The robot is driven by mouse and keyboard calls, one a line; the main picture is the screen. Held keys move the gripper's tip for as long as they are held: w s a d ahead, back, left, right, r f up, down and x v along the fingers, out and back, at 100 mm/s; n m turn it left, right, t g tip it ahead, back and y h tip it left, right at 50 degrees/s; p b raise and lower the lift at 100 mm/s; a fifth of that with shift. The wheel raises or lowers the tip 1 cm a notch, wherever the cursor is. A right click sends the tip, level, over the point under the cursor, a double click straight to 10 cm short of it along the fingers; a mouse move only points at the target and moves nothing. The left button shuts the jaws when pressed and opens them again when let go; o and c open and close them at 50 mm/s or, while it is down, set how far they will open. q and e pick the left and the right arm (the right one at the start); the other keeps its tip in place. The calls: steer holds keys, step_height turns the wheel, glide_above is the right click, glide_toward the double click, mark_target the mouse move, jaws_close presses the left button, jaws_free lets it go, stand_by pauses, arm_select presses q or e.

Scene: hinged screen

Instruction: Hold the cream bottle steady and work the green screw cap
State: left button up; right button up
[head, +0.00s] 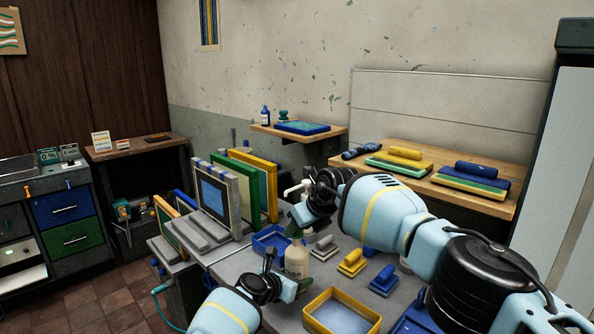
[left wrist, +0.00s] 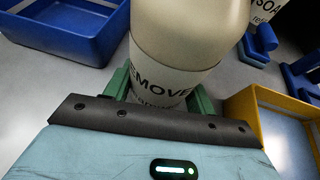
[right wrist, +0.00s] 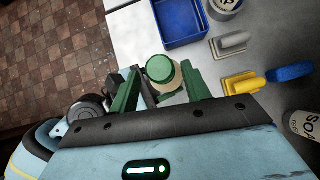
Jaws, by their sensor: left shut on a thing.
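The cream bottle (head: 296,268) stands on the grey worktop. In the left wrist view the bottle (left wrist: 188,35) fills the top middle, its white label reading "EMOVE". My left gripper (left wrist: 160,92) has a green finger on each side of it and is shut on its body. My right gripper (right wrist: 160,88) is above the bottle, pointing down, with its green fingers spread apart. The round green screw cap (right wrist: 160,68) shows between and slightly beyond those fingers, with gaps beside it. In the head view the right gripper (head: 298,214) largely hides the cap.
A blue tray (head: 268,240) lies just left of the bottle and a yellow-rimmed tray (head: 309,311) in front right. Yellow (head: 352,263) and blue (head: 384,280) scraper-like tools lie to the right. Upright framed screens (head: 216,195) stand at the left.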

steer(key=shift+r, duration=0.1)
step_height(320, 180, up, 3)
steer(key=shift+f, duration=0.1)
stand_by(0.4)
steer(key=m+t+h, duration=0.1)
steer(key=m, duration=0.2)
steer(key=a+m+h, duration=0.1)
steer(key=m+h, duration=0.1)
steer(key=m, duration=0.1)
steer(key=shift+s+t+h, duration=0.2)
steer(key=shift+t+h, duration=0.1)
steer(key=shift+t, duration=0.1)
steer(key=shift+m+h, duration=0.7)
steer(key=shift+m, duration=0.5)
steer(key=shift+f, duration=0.1)
